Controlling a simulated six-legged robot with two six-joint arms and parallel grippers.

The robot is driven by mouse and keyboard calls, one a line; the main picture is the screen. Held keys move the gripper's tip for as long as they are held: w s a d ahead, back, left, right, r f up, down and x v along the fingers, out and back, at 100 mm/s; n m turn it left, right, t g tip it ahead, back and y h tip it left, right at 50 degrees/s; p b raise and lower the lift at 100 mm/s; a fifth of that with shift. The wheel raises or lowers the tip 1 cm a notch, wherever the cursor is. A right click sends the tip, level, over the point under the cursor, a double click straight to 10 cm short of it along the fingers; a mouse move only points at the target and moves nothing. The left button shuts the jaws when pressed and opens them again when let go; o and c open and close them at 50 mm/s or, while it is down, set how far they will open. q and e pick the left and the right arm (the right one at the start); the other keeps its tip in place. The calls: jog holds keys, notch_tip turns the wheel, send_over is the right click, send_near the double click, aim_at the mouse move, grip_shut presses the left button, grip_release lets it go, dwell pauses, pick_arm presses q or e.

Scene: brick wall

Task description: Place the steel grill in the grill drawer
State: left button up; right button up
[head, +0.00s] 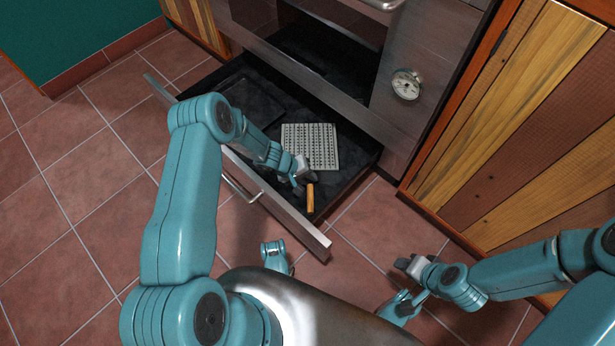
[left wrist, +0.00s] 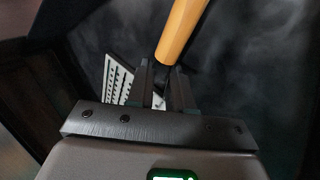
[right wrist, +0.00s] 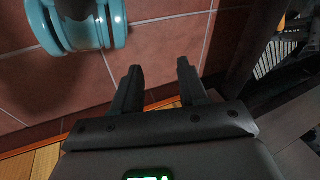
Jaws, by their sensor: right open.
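The steel grill (head: 312,147) is a pale perforated plate with an orange wooden handle (head: 310,198). The plate is over the floor of the open grill drawer (head: 358,160); I cannot tell if it rests there. The handle sticks up toward the drawer front. My left gripper (head: 300,175) is inside the drawer at the plate's near edge, its fingers close around the handle's base. The left wrist view shows the handle (left wrist: 182,28) between the fingertips and part of the plate (left wrist: 117,72) beyond. My right gripper (head: 406,266) is open and empty above the floor, right of the drawer.
The drawer's steel front (head: 315,237) with its bar handle (head: 240,190) faces me. The oven (head: 345,65) stands above the drawer, with a round dial (head: 406,84). Wooden cabinets (head: 500,130) are at right. Tiled floor (head: 65,200) is clear at left.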

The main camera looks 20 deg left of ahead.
pick_arm(q)
jog(key=p+v, duration=0.4)
jog(key=v, duration=0.8)
jog(key=shift+p, duration=0.35)
pick_arm(e)
jog(key=shift+g, duration=0.7)
jog(key=s+r, duration=0.2)
jog(key=r, duration=0.1)
jog(key=s+r, duration=0.1)
jog(key=shift+s+a+r, duration=0.25)
jog(key=shift+a+r, duration=0.05)
jog(key=shift+a, duration=0.05)
pick_arm(q)
jog(key=shift+r, duration=0.1)
